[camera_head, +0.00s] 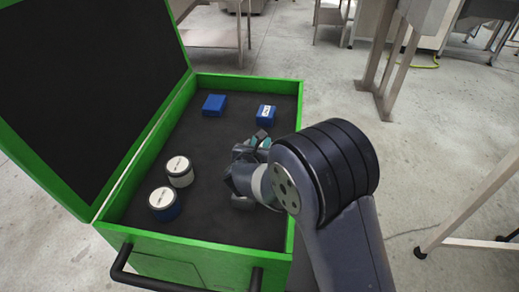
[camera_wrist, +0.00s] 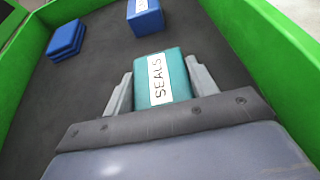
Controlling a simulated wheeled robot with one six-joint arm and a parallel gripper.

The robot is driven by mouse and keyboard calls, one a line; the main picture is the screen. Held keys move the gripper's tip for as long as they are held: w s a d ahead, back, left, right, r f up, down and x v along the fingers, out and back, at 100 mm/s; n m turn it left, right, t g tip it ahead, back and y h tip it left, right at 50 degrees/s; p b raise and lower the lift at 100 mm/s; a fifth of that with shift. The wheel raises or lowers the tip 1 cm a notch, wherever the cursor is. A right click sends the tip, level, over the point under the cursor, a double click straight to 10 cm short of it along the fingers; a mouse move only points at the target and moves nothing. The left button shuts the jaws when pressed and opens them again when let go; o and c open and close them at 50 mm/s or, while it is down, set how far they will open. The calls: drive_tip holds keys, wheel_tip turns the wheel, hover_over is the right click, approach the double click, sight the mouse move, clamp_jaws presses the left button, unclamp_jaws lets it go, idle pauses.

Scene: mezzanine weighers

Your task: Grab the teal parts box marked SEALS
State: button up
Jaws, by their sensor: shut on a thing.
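The teal parts box marked SEALS (camera_wrist: 178,76) sits between the two fingers of my gripper (camera_wrist: 161,84) in the wrist view, its white label facing up. The fingers are shut on it from both sides. In the head view my gripper (camera_head: 258,145) is low inside the green case, and only small teal bits of the box (camera_head: 266,143) show past the fingers. I cannot tell whether the box touches the case floor.
The green case (camera_head: 200,243) has an open lid at left. The case's right wall is close to my gripper.

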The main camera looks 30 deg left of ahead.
drive_tip(key=shift+c, duration=0.6)
drive_tip(key=shift+r, duration=0.15)
